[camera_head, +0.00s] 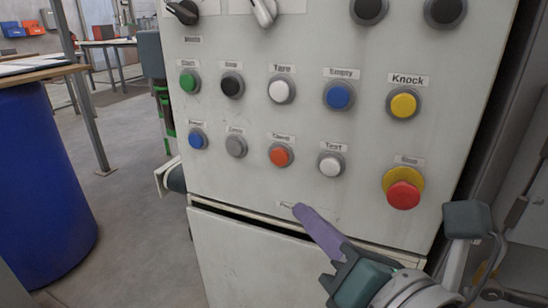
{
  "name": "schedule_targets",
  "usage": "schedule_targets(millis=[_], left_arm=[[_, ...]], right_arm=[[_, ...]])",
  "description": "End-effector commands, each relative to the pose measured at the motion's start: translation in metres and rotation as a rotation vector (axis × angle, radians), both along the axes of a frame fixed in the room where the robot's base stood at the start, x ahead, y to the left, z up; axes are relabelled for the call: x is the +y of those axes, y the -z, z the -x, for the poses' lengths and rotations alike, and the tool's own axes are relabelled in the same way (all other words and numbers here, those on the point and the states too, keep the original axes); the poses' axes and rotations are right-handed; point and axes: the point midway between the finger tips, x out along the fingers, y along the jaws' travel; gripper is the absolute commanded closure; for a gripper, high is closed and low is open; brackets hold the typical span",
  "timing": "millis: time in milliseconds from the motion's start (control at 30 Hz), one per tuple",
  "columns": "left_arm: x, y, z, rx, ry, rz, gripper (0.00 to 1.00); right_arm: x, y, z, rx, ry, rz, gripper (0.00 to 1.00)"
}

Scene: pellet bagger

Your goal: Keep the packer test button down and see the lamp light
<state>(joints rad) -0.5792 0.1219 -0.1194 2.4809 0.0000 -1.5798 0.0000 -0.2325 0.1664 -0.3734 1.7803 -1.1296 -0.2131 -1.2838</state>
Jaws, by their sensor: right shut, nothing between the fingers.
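The white test button (331,165) sits in a grey ring in the lower button row of the pale cabinet panel (230,180), under a label reading "Test". My right gripper (301,212) comes in from the bottom right, shut and empty. Its purple fingers point up and left, with the tips in the picture below and slightly left of the test button, apart from it. The tips partly cover a small label whose text I cannot read fully. I cannot make out a lit lamp. My left gripper is not in view.
The orange button (281,155) is left of the test button. A red mushroom stop button (403,195) on a yellow base is to its right. The yellow Knock button (403,105) and blue Empty button (339,96) are above. A blue drum (40,180) stands at left.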

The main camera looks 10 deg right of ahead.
Motion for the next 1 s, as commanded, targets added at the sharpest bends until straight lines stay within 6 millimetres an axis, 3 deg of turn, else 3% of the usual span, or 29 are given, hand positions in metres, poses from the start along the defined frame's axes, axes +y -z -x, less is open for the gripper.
schedule_targets(millis=[367, 1000], left_arm=[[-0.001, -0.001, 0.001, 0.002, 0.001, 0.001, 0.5], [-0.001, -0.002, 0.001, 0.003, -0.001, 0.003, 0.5]], right_arm=[[-0.004, -0.001, -0.006, 0.0, 0.002, -0.001, 1.0], [-0.047, 0.0, -0.069, 0.001, 0.002, -0.001, 1.0]])
